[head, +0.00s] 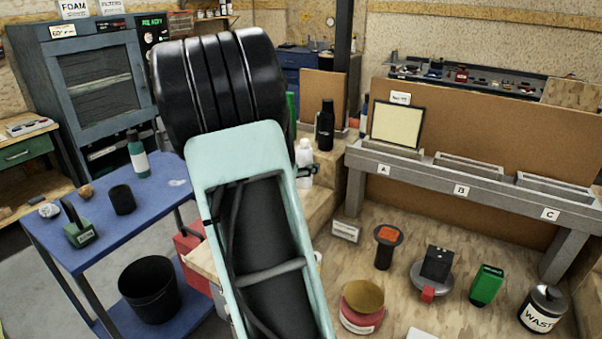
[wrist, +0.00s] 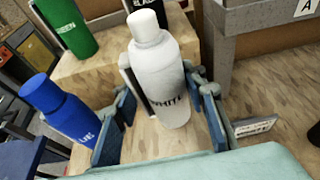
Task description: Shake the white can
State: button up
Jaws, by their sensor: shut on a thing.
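The white can (wrist: 170,88), a pale bottle-shaped can with dark lettering, stands between the fingers of my gripper (wrist: 163,92) in the wrist view. My gripper is shut on its body, one finger on each side. The can looks nearly upright; I cannot tell whether its base touches the wooden surface. In the head view the white can (head: 304,152) shows just right of my arm, which hides much of the area around it. One finger of my gripper (head: 308,171) shows there.
A blue can (wrist: 62,112) is left of my gripper. A green can (wrist: 66,24) and a black can (head: 325,125) stand on a higher wooden step. A grey rack (head: 440,168) with bays A, B and C is to the right.

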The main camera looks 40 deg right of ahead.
jog(key=shift+r, duration=0.5)
notch_tip(320, 180, up, 8)
jog(key=p, duration=0.6)
jog(key=shift+r, duration=0.1)
